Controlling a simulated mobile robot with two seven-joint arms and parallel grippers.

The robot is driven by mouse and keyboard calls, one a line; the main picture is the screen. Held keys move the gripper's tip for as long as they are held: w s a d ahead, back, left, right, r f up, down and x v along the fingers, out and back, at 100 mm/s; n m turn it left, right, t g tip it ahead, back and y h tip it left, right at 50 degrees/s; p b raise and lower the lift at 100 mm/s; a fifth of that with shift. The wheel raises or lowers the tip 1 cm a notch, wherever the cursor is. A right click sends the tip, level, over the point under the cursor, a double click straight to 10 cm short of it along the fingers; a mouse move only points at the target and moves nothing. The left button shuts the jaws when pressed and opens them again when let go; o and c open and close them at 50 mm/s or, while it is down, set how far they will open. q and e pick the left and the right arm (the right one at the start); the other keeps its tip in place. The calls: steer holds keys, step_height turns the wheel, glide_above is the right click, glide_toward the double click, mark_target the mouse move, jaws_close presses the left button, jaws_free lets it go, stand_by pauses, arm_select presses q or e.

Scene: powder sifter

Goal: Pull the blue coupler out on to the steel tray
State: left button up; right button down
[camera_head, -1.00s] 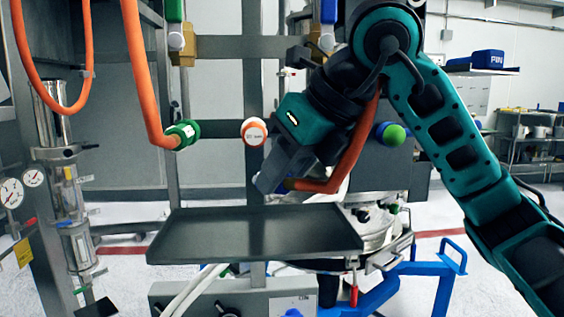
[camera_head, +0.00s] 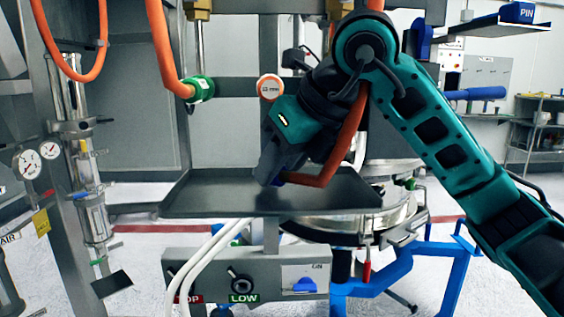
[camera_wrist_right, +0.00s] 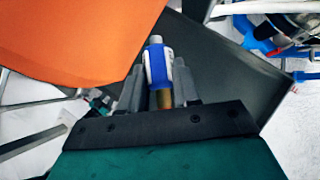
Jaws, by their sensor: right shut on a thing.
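The blue coupler (camera_wrist_right: 158,66) is between the fingers of my right gripper (camera_wrist_right: 155,88) in the right wrist view, with a grey tip and a brass-coloured end. In the head view my right gripper (camera_head: 268,172) is low over the steel tray (camera_head: 215,193), and the coupler is mostly hidden by the gripper. The orange hose (camera_head: 335,168) runs from the coupler up behind my right arm. The dark tray also shows beneath the coupler in the right wrist view (camera_wrist_right: 235,75). I cannot tell whether the coupler touches the tray. My left gripper is not in view.
A green coupler (camera_head: 200,90) on another orange hose hangs at the upper left. A white and orange round cap (camera_head: 270,87) is behind the gripper. Gauges (camera_head: 30,164) stand at the left. A control panel (camera_head: 243,277) is below the tray, whose left part is bare.

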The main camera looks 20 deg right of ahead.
steer(key=shift+f, duration=0.25)
steer(key=c, duration=0.7)
jaws_free()
steer(key=shift+c, duration=0.2)
steer(key=v, duration=1.3)
steer(key=shift+p, duration=0.45)
steer(key=shift+f, duration=0.1)
